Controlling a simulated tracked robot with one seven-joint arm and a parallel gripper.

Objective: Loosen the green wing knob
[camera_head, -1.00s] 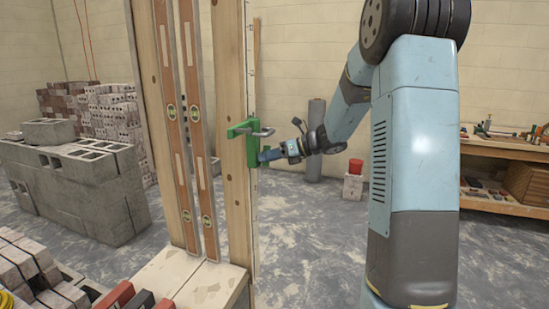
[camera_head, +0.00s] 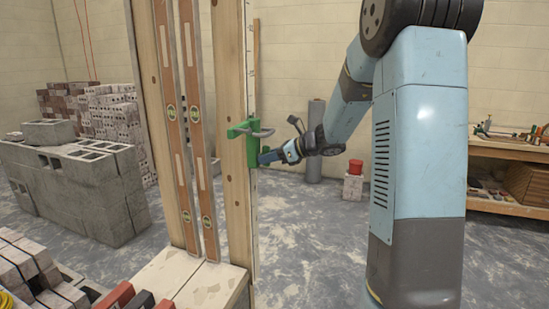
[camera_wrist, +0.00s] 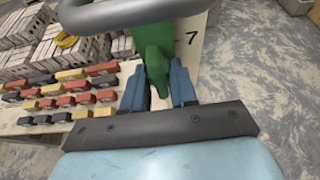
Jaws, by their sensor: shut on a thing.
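The green wing knob (camera_wrist: 155,68) shows in the wrist view between the two blue fingers of my gripper (camera_wrist: 158,88), which are shut on it. In the head view my gripper (camera_head: 266,157) reaches in from the right, at the lower right of a green clamp body (camera_head: 251,145) on the upright wooden post (camera_head: 235,190). A grey curved bar (camera_wrist: 110,12) crosses the top of the wrist view above the knob. In the head view the knob itself is hard to tell from the clamp body.
Two spirit levels (camera_head: 172,120) stand against the timber left of the clamp. Concrete blocks (camera_head: 75,190) stand farther left. A wooden workbench (camera_head: 500,150) is at the right. Several coloured pieces (camera_wrist: 70,95) lie left of my gripper in the wrist view. Open floor lies behind the post.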

